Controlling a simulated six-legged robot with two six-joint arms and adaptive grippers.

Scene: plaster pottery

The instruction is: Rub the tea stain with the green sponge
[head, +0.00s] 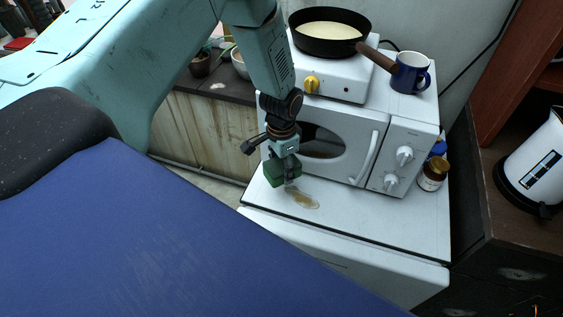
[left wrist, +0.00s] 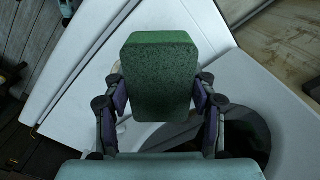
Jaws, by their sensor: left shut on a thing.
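The green sponge (left wrist: 158,75) is gripped between the two fingers of my left gripper (left wrist: 158,98) in the left wrist view. In the head view the sponge (head: 280,173) is at the lower end of my left gripper (head: 284,160), low over the white top in front of the microwave. The tea stain (head: 303,198), a brownish patch, lies on that white top just right of and in front of the sponge. I cannot tell whether the sponge touches the surface. In the left wrist view the sponge hides most of the stain area. My right gripper is not in view.
The white microwave (head: 375,140) stands right behind the gripper. A hot plate (head: 345,84) with a frying pan (head: 328,24) and a blue mug (head: 410,74) are on top of it. A jar (head: 431,176) stands at its right. The white top (head: 390,226) is clear toward the right front.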

